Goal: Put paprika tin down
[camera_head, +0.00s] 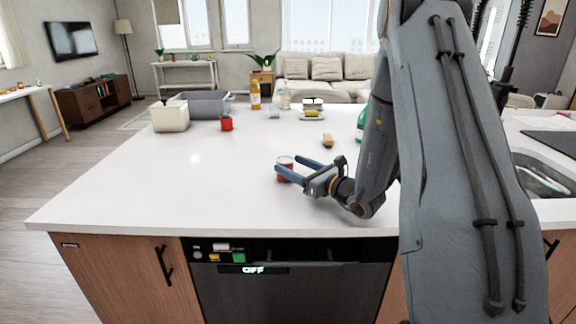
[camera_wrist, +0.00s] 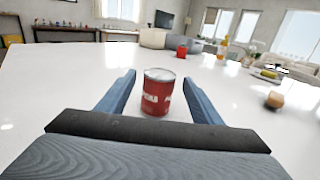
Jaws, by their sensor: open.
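The paprika tin (camera_wrist: 158,95) is a small red can with a pale lid and white lettering. It stands upright on the white island counter (camera_head: 160,185). In the head view the tin (camera_head: 284,163) is near the front middle of the counter, partly hidden by a finger. My gripper (camera_head: 291,166) is low over the counter with its blue fingers on either side of the tin. In the wrist view my gripper (camera_wrist: 162,90) is open, with a gap visible between each finger and the tin.
A red mug-like item (camera_head: 227,124), a cream container (camera_head: 170,117) and a grey bin (camera_head: 208,104) stand at the back left. Bottles (camera_head: 255,95) stand at the back. A brown item (camera_head: 328,140) lies behind my gripper. The counter's left and front are clear.

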